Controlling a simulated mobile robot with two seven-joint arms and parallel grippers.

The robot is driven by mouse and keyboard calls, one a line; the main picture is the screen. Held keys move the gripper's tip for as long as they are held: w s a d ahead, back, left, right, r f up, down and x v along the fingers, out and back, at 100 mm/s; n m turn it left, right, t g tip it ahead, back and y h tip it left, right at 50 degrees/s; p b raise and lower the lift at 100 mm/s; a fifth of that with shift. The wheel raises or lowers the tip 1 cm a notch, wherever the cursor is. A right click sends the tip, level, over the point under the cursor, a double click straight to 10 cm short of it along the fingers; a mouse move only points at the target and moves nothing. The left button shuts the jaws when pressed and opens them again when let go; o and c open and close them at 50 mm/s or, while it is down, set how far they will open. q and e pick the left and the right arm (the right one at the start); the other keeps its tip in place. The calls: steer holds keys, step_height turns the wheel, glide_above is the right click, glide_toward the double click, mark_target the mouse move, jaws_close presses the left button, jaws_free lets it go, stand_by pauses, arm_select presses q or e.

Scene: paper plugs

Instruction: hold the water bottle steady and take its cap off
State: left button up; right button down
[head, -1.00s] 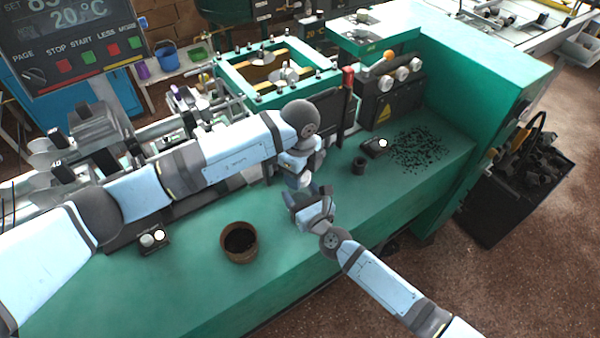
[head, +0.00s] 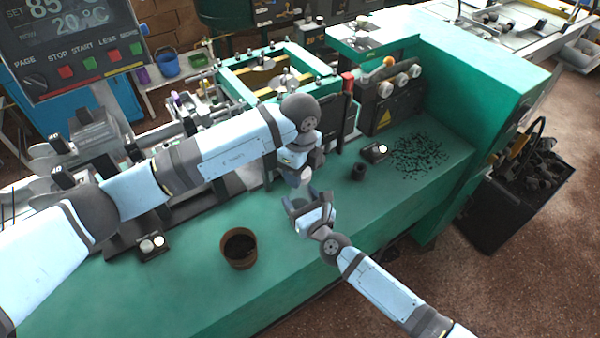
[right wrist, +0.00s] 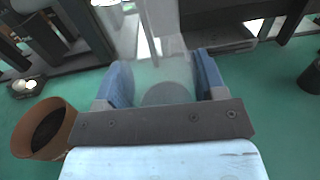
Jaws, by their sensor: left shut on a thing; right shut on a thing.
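My left gripper (head: 300,170) is above the green bench top, shut on the pale, see-through water bottle (head: 305,177). Little of the bottle shows past the fingers. My right gripper (head: 311,203) is just below and in front of it, close to the bottle's end. In the right wrist view, a grey round piece, which looks like the cap (right wrist: 167,94), sits between the blue fingers of my right gripper (right wrist: 164,78). A pale, see-through shape lies beyond it. In the head view the cap is hidden, and I cannot tell whether it touches the bottle.
A brown pot (head: 239,262) with dark contents stands on the green bench (head: 190,290), left of the grippers. A small black cup (head: 358,172) and scattered black bits (head: 420,152) lie to the right. Machine frames line the back. The bench front is clear.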

arm_select(q)
step_height(320, 180, up, 3)
steer(key=shift+f, duration=0.2)
arm_select(e)
steer(key=shift+c, duration=0.6)
jaws_free()
